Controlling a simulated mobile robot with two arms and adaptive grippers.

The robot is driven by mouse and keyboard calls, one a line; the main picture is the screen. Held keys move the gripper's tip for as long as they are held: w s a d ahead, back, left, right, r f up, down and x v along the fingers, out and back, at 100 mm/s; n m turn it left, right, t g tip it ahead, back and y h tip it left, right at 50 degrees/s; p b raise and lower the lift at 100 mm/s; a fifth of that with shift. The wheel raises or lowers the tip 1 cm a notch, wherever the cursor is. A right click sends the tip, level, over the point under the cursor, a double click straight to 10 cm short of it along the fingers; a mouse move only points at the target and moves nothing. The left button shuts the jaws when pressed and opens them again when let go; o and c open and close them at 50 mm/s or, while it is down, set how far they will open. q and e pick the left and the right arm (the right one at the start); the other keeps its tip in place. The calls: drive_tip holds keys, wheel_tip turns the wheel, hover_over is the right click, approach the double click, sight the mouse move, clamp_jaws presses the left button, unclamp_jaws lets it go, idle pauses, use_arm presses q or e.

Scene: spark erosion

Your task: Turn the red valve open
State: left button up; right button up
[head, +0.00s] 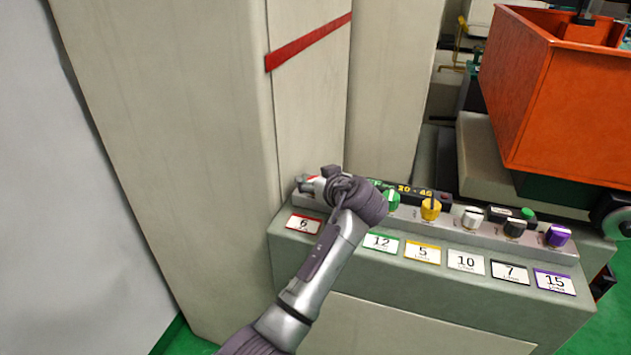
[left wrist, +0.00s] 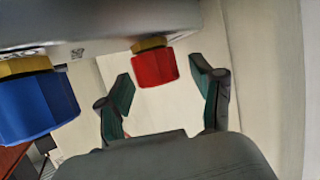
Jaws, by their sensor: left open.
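The red valve (left wrist: 154,68) is a faceted red knob with a yellow collar, in the upper middle of the left wrist view. My left gripper (head: 314,181) is open, at the left end of the control panel in the head view. In the left wrist view its two green-padded fingers stand on either side of the red valve, with gaps between pads and knob. I see no contact. In the head view the gripper and wrist mostly hide the red valve, above the red-framed label 6 (head: 304,224). My right gripper is not in view.
A blue knob (left wrist: 38,105) sits left of the red valve in the left wrist view. In the head view, green (head: 391,198), yellow (head: 430,208), white (head: 472,217), black (head: 515,228) and purple (head: 558,235) knobs line the panel. A tall beige cabinet (head: 180,120) stands close left.

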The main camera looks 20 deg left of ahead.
use_arm(q)
wheel_tip(320, 180, up, 10)
drive_tip(key=shift+f, duration=0.2)
